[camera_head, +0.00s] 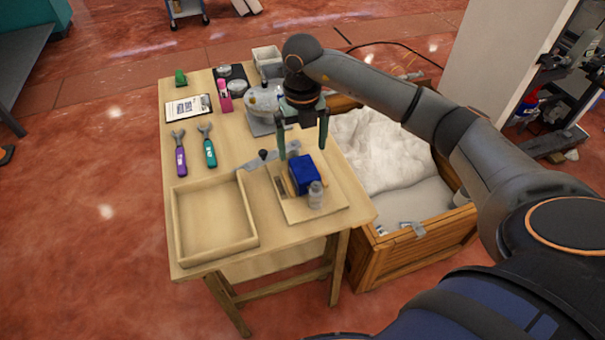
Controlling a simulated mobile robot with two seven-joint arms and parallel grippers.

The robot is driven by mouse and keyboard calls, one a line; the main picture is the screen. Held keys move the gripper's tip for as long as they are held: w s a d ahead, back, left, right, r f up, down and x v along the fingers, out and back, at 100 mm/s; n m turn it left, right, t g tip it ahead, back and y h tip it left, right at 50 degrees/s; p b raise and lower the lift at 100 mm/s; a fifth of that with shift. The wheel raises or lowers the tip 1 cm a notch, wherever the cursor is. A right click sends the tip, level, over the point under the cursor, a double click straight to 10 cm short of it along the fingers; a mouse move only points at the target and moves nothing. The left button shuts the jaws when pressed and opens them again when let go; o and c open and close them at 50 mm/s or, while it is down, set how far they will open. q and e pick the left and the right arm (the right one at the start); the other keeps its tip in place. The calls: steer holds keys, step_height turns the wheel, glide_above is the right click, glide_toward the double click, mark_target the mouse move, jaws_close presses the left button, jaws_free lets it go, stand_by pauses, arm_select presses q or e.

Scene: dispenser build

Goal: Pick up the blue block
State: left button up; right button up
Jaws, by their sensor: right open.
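The blue block (305,174) sits on a small wooden board (330,206) at the right front of the table. A tan wooden piece shows along its left side, and a small grey cylinder (316,195) stands just in front of it. My right gripper (303,151) points down above and behind the block, its two fingers spread apart with nothing between them. From this view I cannot tell exactly how far the fingertips are above the block. My left gripper is out of view.
An empty wooden tray (176,222) lies at the table's left front. Purple (181,160) and teal (210,153) wrenches, a clipboard (188,107) and a pink item (224,97) lie behind it. A grey machine (262,98) stands near my arm. A wooden crate (410,261) with white wrapping adjoins the table's right side.

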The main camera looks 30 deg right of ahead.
mark_target(304, 167)
step_height(304, 167, down, 3)
steer(key=shift+f, duration=0.1)
step_height(304, 167, down, 5)
steer(key=shift+s+d+f, duration=0.1)
steer(key=shift+d, duration=0.05)
jaws_close()
stand_by(0.9)
steer(key=shift+r, duration=0.2)
